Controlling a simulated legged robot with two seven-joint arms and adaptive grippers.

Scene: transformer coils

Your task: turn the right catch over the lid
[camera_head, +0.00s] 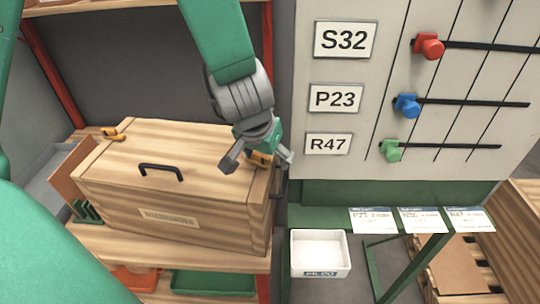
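A wooden box with a closed lid (205,155) stands on a wooden bench at the left, with a black handle (161,169) on the lid. My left gripper (258,161) reaches down from above over the right catch. Its fingers are spread, one on each side of the catch. Whether they touch it cannot be told. My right gripper is not in view.
A grey panel with labels S32, P23, R47 (328,144) and red, blue and green sliders stands close to the right of the gripper. A white bin (320,252) and paper cards (420,220) are below it. A brown board (78,172) leans left of the box.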

